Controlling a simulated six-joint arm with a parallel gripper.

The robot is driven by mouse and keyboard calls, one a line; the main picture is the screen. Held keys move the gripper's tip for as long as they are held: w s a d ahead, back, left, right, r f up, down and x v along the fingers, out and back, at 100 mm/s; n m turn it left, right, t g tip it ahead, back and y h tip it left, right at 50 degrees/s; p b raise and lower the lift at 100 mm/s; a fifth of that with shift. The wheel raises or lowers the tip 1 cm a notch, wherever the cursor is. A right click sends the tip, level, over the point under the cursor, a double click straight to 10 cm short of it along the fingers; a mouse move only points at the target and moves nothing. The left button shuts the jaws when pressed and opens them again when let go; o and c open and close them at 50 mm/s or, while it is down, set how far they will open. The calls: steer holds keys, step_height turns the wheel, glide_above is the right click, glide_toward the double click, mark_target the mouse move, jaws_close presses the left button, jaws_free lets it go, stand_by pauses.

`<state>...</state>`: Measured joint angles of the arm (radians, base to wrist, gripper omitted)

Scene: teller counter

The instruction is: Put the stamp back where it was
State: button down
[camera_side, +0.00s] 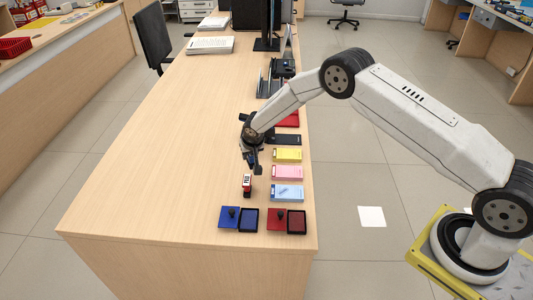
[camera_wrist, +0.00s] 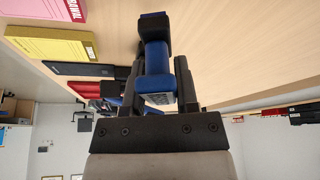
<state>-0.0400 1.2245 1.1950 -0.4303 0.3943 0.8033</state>
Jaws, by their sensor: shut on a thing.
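In the side view my gripper (camera_side: 252,158) is low over the right part of the counter, left of the row of pads. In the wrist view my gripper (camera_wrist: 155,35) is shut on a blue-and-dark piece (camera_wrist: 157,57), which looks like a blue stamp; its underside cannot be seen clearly. A red stamp (camera_side: 247,182) with a white label and dark base is upright just below and in front of the gripper in the side view. I cannot tell whether the two touch.
Blue (camera_side: 287,193), pink (camera_side: 287,172), yellow (camera_side: 288,154) and dark (camera_side: 287,140) pads line the counter's right edge. A blue ink pad (camera_side: 249,220) and red ink pad (camera_side: 297,221) lie in front with their lids beside them. The counter's (camera_side: 150,170) left side is clear.

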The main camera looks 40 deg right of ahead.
mark_target(249, 161)
steer(key=shift+w+f, duration=0.2)
steer(key=shift+f, duration=0.1)
steer(key=shift+w+f, duration=0.2)
steer(key=shift+f, duration=1.45)
steer(key=shift+f, duration=0.1)
steer(key=shift+c, duration=1.8)
jaws_free()
